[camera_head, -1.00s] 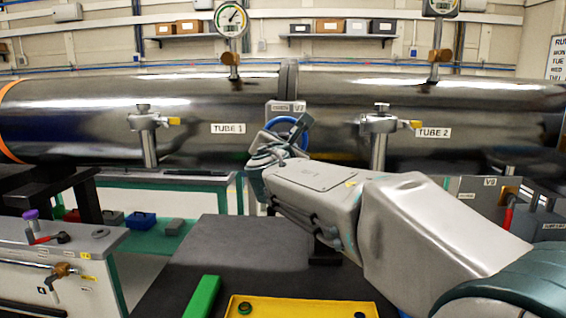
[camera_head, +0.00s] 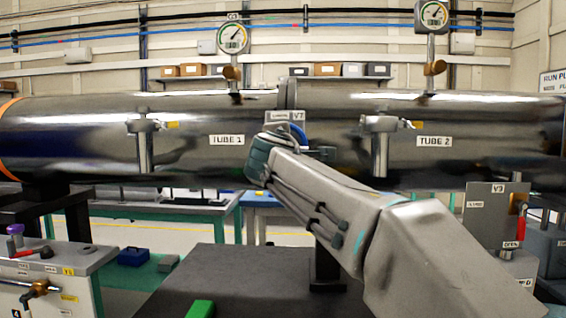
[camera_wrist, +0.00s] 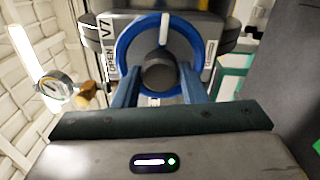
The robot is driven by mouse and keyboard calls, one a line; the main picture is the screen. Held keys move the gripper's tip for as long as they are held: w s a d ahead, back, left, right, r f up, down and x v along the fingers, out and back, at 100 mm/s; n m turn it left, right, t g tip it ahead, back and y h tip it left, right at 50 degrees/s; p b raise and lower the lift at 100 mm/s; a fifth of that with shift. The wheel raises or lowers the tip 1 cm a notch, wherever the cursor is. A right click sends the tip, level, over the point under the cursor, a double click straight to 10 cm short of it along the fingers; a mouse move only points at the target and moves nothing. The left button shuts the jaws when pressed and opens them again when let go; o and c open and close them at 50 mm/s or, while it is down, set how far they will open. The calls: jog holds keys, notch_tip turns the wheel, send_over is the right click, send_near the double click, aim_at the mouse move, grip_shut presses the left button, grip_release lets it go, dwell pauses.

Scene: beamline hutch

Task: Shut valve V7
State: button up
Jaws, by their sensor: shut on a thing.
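Valve V7 has a blue ring handle (camera_wrist: 126,45) around a dark round hub (camera_wrist: 159,73) in the wrist view. A white mark shows at the top of the ring. The valve's plate carries the labels V7 and OPEN (camera_wrist: 109,55) on its left side; a label on the right is too small to read. My gripper (camera_wrist: 158,86) has its two fingers on either side of the hub, shut on the valve handle. In the head view, V7's plate (camera_head: 286,117) sits between the two tubes, and my wrist hides most of the blue ring (camera_head: 300,133).
TUBE 1 (camera_head: 80,140) and TUBE 2 (camera_head: 490,130) run behind my arm, with gauges (camera_head: 232,38) above. Clamp posts (camera_head: 145,150) and (camera_head: 380,150) flank V7. V3's panel (camera_head: 483,215) with a red lever stands right; V4's bench (camera_head: 70,258) stands left.

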jog(key=shift+a+f+m+b, duration=0.1)
jog(key=shift+m+b, duration=2.35)
jog(key=shift+m, duration=1.8)
jog(key=shift+a+f+m+b, duration=0.1)
jog(key=shift+m+b, duration=2.3)
jog(key=shift+m, duration=1.85)
jog(key=shift+d, duration=0.1)
jog(key=o, duration=1)
jog(key=s, duration=0.4)
jog(key=s+b, duration=0.1)
jog(key=s, duration=0.8)
jog(key=shift+s+a, duration=0.25)
jog(key=shift+s, duration=0.15)
